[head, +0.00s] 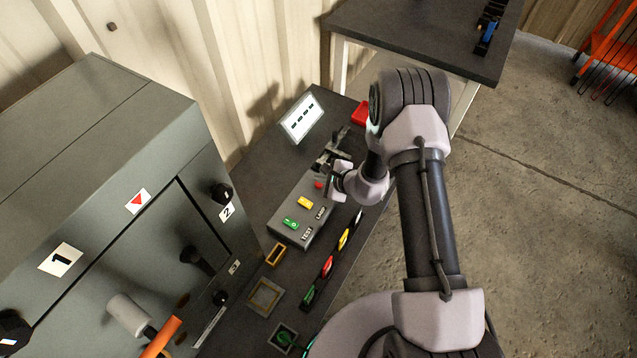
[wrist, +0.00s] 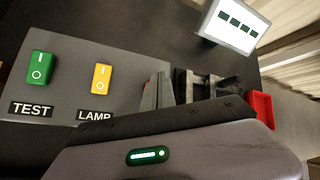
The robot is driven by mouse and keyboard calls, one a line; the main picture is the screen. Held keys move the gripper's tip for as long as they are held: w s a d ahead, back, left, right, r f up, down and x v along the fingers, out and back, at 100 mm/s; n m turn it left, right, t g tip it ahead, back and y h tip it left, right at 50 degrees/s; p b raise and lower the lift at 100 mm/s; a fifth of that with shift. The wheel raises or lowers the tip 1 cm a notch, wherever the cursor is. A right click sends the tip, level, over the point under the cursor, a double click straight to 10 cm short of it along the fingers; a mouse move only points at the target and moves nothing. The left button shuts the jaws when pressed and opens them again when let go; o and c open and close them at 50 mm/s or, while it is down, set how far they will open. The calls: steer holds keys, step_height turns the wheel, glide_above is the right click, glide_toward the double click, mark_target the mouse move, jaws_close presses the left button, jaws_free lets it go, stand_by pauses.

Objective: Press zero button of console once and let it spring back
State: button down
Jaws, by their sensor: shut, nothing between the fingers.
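The grey console (head: 290,228) stands on the dark bench. It carries a green TEST switch (head: 291,223), a yellow LAMP switch (head: 305,203) and a small red button (head: 319,185) at its far end. I cannot read a label on the red button. My gripper (head: 333,181) is shut and empty, close beside the red button; whether it touches is unclear.
A white display (head: 302,118) with dark dashes stands behind the console, near a red bin (head: 361,113) and a dark fixture (head: 333,154). A grey cabinet (head: 100,170) stands left. A row of coloured items (head: 343,240) lies along the bench's right edge.

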mark_target(321, 185)
stand_by(0.4)
steer(key=shift+f+b, duration=0.45)
steer(key=shift+b, duration=0.15)
steer(key=shift+f+b, duration=0.4)
steer(key=shift+b, duration=0.1)
stand_by(0.3)
stand_by(0.4)
steer(key=shift+r+p, duration=0.45)
steer(key=shift+r, duration=0.4)
steer(key=shift+r, duration=0.1)
steer(key=shift+r+p, duration=1.4)
steer(key=shift+r, duration=1.05)
